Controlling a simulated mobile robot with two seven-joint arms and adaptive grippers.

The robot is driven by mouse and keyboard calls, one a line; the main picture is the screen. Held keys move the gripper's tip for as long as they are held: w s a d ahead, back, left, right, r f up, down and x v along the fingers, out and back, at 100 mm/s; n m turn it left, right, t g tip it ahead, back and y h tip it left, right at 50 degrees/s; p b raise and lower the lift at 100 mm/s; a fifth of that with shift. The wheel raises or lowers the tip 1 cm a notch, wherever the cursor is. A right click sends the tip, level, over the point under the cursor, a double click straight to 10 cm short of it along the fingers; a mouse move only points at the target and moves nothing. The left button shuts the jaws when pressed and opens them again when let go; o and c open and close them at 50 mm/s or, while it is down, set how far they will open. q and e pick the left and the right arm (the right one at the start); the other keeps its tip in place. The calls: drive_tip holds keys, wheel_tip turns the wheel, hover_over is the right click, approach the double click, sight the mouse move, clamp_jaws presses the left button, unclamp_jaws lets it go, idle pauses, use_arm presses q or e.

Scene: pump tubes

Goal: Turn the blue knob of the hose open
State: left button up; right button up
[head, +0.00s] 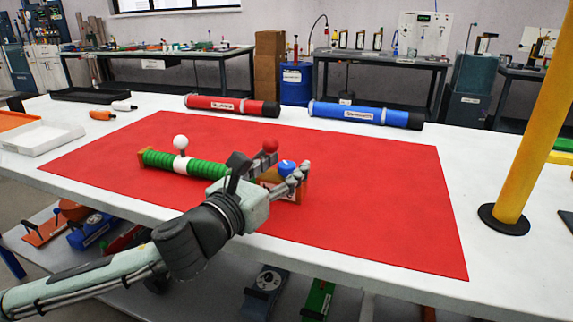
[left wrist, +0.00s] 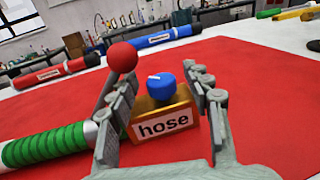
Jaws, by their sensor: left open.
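The hose (head: 190,166) is a green ribbed tube lying on the red mat (head: 360,200), with a white knob (head: 180,142) and a red knob (head: 270,145) standing up from it. Its wooden end block (left wrist: 166,117) carries a label reading "hose". The blue knob (head: 287,167) sits on top of this block, with a short white mark; it also shows in the left wrist view (left wrist: 160,86). My left gripper (head: 285,182) is open, its fingers on either side of the block and the blue knob. I cannot tell whether they touch. My right gripper is not in view.
A red tube (head: 232,105) and a blue tube (head: 365,115) lie at the mat's far edge. A yellow post (head: 535,130) stands at the right. White tray (head: 38,137) and black tray (head: 90,95) are at the left. The mat's right part is clear.

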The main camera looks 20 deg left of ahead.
use_arm(q)
drive_tip(key=shift+w+d, duration=0.15)
drive_tip(key=shift+w, duration=0.35)
clamp_jaws()
